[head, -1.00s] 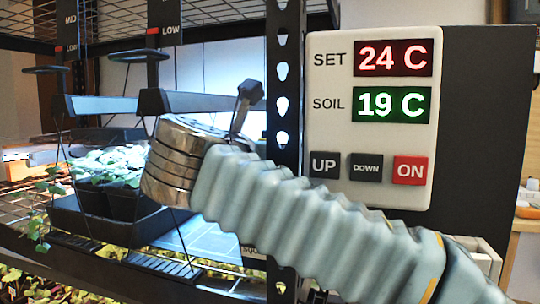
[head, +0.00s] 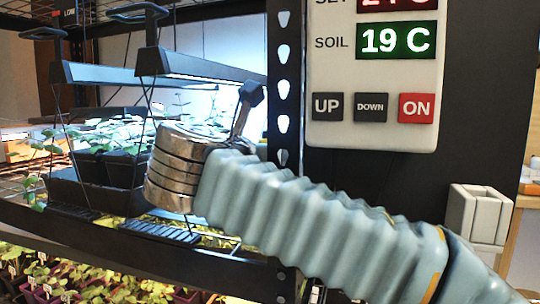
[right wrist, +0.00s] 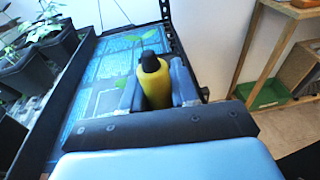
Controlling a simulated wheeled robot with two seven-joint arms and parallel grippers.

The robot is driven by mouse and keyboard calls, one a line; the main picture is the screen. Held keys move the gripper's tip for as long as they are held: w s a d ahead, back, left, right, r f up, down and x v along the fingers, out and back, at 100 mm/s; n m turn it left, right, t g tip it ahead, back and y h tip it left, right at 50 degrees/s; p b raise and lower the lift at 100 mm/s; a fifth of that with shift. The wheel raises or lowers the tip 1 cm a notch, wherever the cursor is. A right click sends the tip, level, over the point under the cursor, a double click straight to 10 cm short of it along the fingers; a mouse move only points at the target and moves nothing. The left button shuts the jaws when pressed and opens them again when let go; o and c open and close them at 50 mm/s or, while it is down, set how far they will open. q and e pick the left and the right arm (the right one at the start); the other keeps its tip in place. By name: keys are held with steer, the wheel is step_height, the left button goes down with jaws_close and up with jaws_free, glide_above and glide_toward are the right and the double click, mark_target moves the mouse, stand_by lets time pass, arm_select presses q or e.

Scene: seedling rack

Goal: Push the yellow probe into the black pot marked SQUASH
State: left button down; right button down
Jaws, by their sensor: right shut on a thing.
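In the right wrist view my right gripper (right wrist: 157,88) is shut on the yellow probe (right wrist: 156,88), which has a black end. The probe is above the blue mat, apart from the pots. Black pots with seedlings (right wrist: 28,76) stand to the left in that view. In the head view black pots (head: 126,168) stand in a dark tray on the shelf, left of my right arm. I cannot read a SQUASH mark on any pot. My right gripper's fingers and the probe are hidden in the head view. My left gripper is not in view.
The blue mat (right wrist: 92,100) lies beside the pots, largely clear. A black perforated post (head: 284,90) and a white control panel (head: 372,130) reading SOIL 19 C are close to my right arm. Lamp bars (head: 190,66) hang above the tray. Seedlings (head: 80,275) fill the lower shelf.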

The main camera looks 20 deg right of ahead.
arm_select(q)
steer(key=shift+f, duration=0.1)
arm_select(e)
steer(key=shift+f, duration=0.15)
steer(key=c, duration=0.8)
jaws_free()
